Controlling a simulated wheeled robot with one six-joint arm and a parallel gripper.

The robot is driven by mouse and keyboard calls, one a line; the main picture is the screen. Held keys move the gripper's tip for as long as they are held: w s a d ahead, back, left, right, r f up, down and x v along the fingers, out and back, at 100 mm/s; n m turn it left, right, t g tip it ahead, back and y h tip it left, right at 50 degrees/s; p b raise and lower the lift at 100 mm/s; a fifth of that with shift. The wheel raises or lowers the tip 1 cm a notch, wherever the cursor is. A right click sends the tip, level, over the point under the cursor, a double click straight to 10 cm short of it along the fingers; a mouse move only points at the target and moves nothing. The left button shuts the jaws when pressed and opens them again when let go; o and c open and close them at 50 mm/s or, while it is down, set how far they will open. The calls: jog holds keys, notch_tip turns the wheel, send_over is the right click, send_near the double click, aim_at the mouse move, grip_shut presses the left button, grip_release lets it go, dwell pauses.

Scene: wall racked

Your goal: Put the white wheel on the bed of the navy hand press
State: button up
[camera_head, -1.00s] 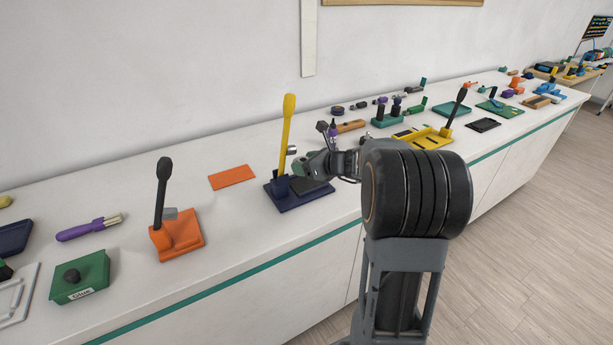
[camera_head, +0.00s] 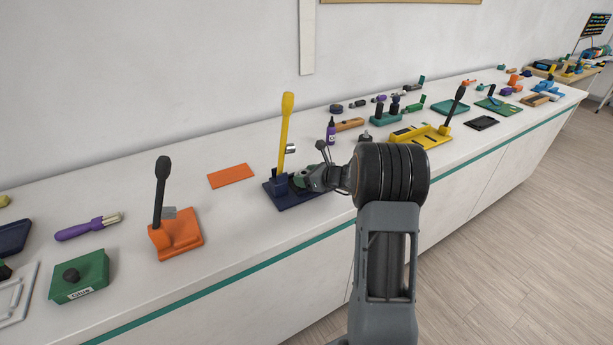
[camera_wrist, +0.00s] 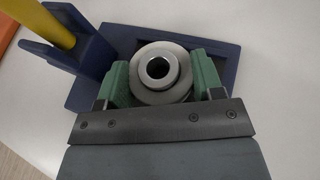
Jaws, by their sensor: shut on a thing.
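The navy hand press (camera_head: 284,197) stands on the white counter, with a yellow lever (camera_head: 286,130) rising from its left side. In the wrist view its navy base (camera_wrist: 233,50) and the foot of the yellow lever (camera_wrist: 49,20) show. The white wheel (camera_wrist: 158,73), a pale ring with a metal-lined hole, is between the green fingers of my gripper (camera_wrist: 160,82). My gripper is shut on it, over the bed of the press. I cannot tell whether the wheel touches the bed. In the head view my gripper (camera_head: 303,181) is at the press and the wheel is hidden.
An orange press (camera_head: 177,238) with a black lever stands to the left, and an orange mat (camera_head: 231,175) lies behind. A purple bottle (camera_head: 331,130) and a yellow press (camera_head: 421,137) stand to the right. The counter front (camera_head: 230,290) is clear.

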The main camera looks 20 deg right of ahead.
jog(key=shift+f, duration=0.1)
jog(key=o, duration=1)
